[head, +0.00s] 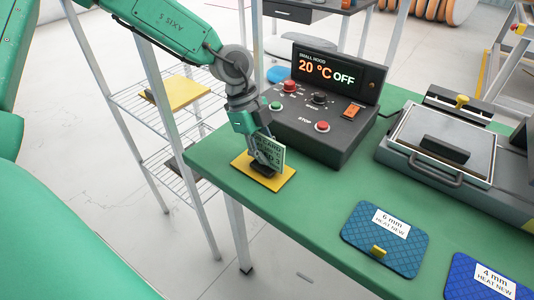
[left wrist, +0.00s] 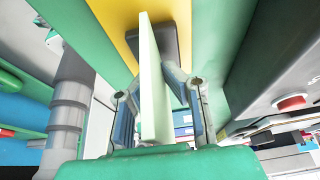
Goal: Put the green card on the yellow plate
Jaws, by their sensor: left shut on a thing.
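The pale green card (head: 273,151), with dark print on its face, stands upright in my left gripper (head: 262,156). The gripper is shut on it, one finger on each side, as the left wrist view shows with the card (left wrist: 152,85) edge-on between the fingers (left wrist: 157,105). The yellow plate (head: 284,182) lies on the green table below, near its left corner. A dark block (head: 260,170) on the plate is partly hidden by the gripper. The card is over the plate; I cannot tell whether its lower edge touches the block. My right gripper is not in view.
A dark control box (head: 320,110) reading 20 °C OFF stands just behind the plate. A press (head: 440,145) is at the right. Two blue boards (head: 385,238) lie at the front right. Green table (head: 320,205) between is clear. A wire shelf (head: 165,110) stands left.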

